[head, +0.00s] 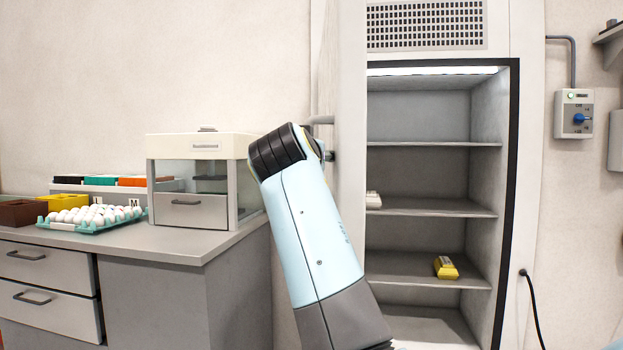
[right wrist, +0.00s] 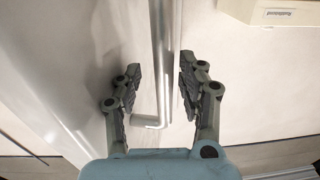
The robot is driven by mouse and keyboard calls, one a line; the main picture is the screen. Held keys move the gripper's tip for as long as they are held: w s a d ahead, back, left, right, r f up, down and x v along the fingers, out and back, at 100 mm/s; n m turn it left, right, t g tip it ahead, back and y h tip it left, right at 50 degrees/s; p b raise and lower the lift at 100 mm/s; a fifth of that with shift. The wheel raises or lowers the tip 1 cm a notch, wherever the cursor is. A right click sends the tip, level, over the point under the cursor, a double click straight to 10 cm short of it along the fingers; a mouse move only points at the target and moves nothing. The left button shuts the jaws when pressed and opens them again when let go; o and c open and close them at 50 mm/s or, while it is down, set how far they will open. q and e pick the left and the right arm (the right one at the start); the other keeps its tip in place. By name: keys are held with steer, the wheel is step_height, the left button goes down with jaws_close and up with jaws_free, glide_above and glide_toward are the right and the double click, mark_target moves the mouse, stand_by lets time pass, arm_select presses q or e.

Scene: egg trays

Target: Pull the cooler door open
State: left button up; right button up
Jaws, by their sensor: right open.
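The cooler door (head: 348,80) stands swung open, nearly edge-on in the head view, to the left of the lit cooler interior (head: 420,110). Part of its metal handle (head: 322,120) shows on the door's left side. In the right wrist view the handle (right wrist: 162,60) is an upright metal bar with a bent lower end. My right gripper (right wrist: 157,90) is open, with one finger on each side of the bar and gaps showing. In the head view my arm hides most of the handle, and the right fingers are not clearly seen. My left gripper is not in view.
Left of the door stands a grey counter (head: 175,245) with a glass-sided cabinet (head: 200,180) and a teal egg tray (head: 70,227). A yellow carton (head: 446,268) lies on a cooler shelf. A switch box (head: 574,113) is on the right wall.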

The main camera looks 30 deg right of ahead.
step_height(320, 180, up, 5)
steer(key=shift+f, duration=0.1)
stand_by(0.3)
